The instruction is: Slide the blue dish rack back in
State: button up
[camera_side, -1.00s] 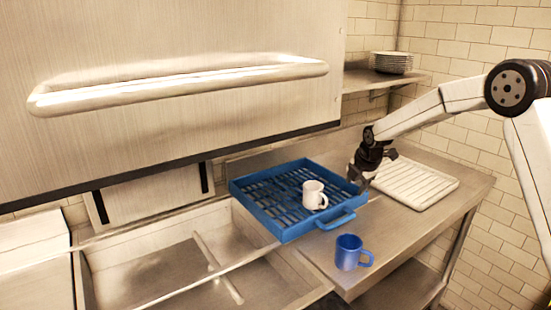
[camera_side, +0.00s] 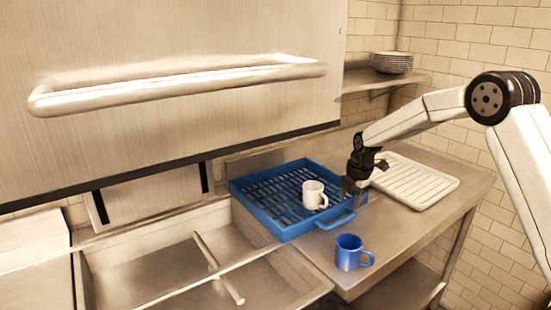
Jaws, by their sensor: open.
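The blue dish rack (camera_side: 258,204) is a square tray with a slotted floor and a loop handle (camera_side: 335,219) on its front right side. It lies partly over the sink edge and partly on the steel counter. A white mug (camera_side: 313,195) stands upright in it. My gripper (camera_side: 350,192) is open and empty, pointing down at the rack's right corner, just behind the handle. I cannot tell whether it touches the rack.
A blue mug (camera_side: 350,252) stands on the counter (camera_side: 400,235) in front of the handle. A white ribbed tray (camera_side: 425,185) lies to the right. The steel hood with its long bar handle (camera_side: 180,85) hangs above the sink (camera_side: 170,255). Plates (camera_side: 392,62) sit on a back shelf.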

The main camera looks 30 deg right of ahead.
aim_at(343, 220)
jog(key=shift+w+f, duration=0.25)
jog(key=shift+f, duration=1)
jog(key=shift+w+f, duration=0.2)
jog(key=shift+f, duration=1.1)
jog(key=shift+w+f, duration=0.25)
jog(key=shift+f, duration=1)
grip_shut()
